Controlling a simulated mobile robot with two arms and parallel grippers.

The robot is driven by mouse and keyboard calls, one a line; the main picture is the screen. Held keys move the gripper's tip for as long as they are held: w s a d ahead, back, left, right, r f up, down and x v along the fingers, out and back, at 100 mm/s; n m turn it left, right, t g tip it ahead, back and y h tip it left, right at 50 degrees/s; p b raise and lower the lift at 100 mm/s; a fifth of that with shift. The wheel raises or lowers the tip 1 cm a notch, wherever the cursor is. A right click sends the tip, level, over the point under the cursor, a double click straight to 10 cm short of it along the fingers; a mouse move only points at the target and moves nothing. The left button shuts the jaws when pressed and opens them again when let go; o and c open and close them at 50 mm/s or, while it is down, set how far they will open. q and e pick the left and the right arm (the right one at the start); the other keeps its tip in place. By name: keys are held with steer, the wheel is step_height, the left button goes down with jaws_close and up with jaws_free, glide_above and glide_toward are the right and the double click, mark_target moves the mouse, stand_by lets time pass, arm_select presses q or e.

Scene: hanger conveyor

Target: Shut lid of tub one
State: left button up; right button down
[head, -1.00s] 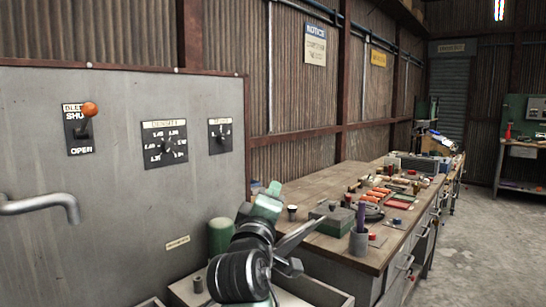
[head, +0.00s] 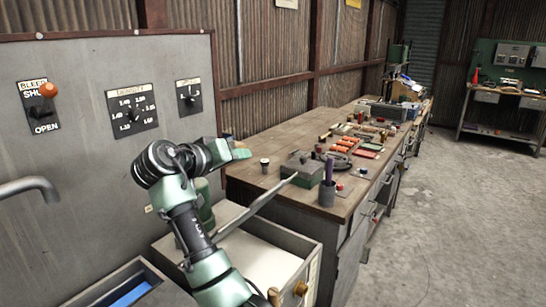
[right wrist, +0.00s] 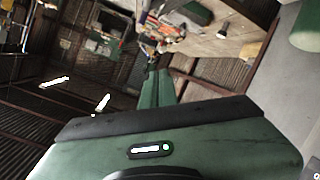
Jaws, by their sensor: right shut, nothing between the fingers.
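An open tub with a pale inside (head: 262,262) stands at the bottom middle of the head view. A second tub (head: 92,291) at the bottom left holds something blue. I cannot tell which is tub one; no lid is clearly seen. A thin grey bar (head: 262,201) slants up above the pale tub; my arm hides its lower end. My right gripper (head: 240,153) is shut and empty, above and behind the pale tub, apart from it. Its green fingers (right wrist: 155,90) are together in the right wrist view. My left gripper is not in view.
The floor (head: 440,230) beyond is clear.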

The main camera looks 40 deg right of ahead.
steer(key=d+f+m+g+p, duration=0.1)
steer(key=d, duration=0.2)
steer(key=d+f+m+g+p, duration=0.1)
steer(key=d+p, duration=0.1)
steer(key=d, duration=0.1)
steer(key=d+f+m+g+p, duration=0.1)
steer(key=d+f+m+p, duration=0.1)
steer(key=d, duration=0.1)
steer(key=shift+w+d, duration=0.15)
steer(key=shift+d, duration=0.1)
arm_select(q)
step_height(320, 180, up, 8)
steer(key=p, duration=0.1)
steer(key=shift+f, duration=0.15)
arm_select(e)
steer(key=f, duration=0.1)
steer(key=s+f, duration=0.1)
steer(key=f, duration=0.2)
steer(key=shift+s, duration=0.3)
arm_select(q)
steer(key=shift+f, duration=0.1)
